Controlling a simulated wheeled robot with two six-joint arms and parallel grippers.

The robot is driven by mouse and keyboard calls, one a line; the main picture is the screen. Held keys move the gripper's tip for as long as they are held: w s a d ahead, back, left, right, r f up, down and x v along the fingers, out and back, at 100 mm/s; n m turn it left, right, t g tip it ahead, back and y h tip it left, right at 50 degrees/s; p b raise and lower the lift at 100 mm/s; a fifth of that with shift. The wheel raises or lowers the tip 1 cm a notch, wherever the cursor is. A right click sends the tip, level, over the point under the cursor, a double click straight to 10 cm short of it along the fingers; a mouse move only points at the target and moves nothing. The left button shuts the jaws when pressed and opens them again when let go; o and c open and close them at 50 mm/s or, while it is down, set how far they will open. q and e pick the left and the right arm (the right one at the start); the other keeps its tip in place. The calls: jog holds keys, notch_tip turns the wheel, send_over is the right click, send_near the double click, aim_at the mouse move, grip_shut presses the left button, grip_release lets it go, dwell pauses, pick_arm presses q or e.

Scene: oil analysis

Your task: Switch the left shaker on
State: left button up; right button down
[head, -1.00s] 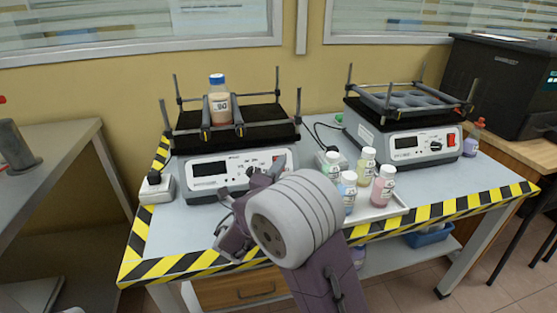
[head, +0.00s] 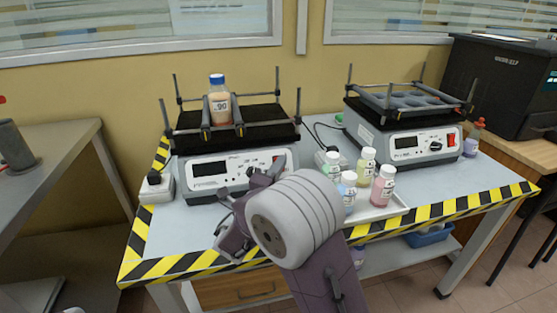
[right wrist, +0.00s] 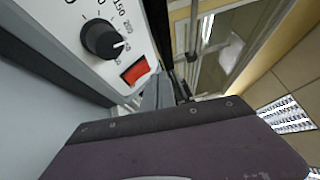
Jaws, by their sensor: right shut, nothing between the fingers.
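The left shaker (head: 238,168) stands at the left of the striped-edge table, with a display and buttons on its white front. A bottle with a blue cap (head: 219,103) stands upright in the holder on its black top. My right gripper (head: 268,172) is shut and empty at the right part of this panel. In the right wrist view, a black dial (right wrist: 101,38) and a red rocker switch (right wrist: 135,71) show. The gripper's grey fingertips (right wrist: 160,90) are close beside the switch; I cannot tell whether they touch it. In the head view my arm hides part of the panel. My left gripper is out of view.
A second shaker (head: 420,143) stands at the right. A white tray (head: 385,211) with several small capped bottles lies between, close to my right arm. A small grey box (head: 156,188) sits left of the left shaker. A black machine (head: 500,75) stands at the far right.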

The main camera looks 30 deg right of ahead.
jog(key=shift+w, duration=0.1)
dwell(0.3)
jog(key=shift+w+d+f+p, duration=0.1)
jog(key=shift+w+f+p, duration=0.05)
jog(key=shift+w+p, duration=0.15)
